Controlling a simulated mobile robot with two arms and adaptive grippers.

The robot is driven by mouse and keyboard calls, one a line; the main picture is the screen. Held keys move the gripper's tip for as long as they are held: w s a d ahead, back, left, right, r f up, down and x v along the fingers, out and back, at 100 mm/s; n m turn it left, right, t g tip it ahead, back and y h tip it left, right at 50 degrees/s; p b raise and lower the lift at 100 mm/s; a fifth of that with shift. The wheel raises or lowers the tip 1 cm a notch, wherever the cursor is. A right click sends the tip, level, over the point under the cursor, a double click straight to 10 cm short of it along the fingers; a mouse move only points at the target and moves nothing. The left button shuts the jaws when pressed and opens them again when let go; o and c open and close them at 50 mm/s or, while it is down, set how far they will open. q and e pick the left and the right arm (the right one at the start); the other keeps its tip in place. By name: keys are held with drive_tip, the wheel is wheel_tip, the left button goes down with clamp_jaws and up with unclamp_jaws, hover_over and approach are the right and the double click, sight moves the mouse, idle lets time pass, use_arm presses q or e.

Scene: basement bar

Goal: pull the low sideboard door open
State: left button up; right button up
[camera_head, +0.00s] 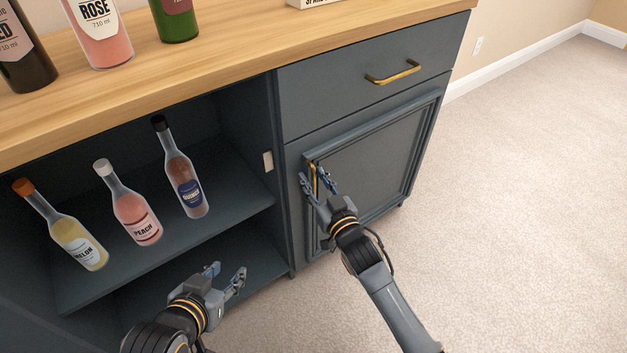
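The low sideboard door (372,163) is a dark blue framed panel below a drawer, at the right of the sideboard. It looks shut. Its brass handle (314,178) stands upright near the door's left edge and is partly hidden by my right gripper. My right gripper (318,178) is at the handle, with a finger on either side of it. I cannot tell whether the fingers press on the handle. My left gripper (226,274) is open and empty, low in front of the open shelves at the left.
Several bottles stand on the shelf, among them a peach bottle (137,212). More bottles, including a rosé (100,35), stand on the wooden top (230,55). The drawer (340,90) above the door is shut and has a brass handle (393,73). Carpet (520,190) at the right is clear.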

drive_tip(key=shift+w+a, duration=0.15)
drive_tip(key=shift+w, duration=0.1)
drive_tip(key=shift+c, duration=0.2)
clamp_jaws()
drive_tip(key=shift+s, duration=0.1)
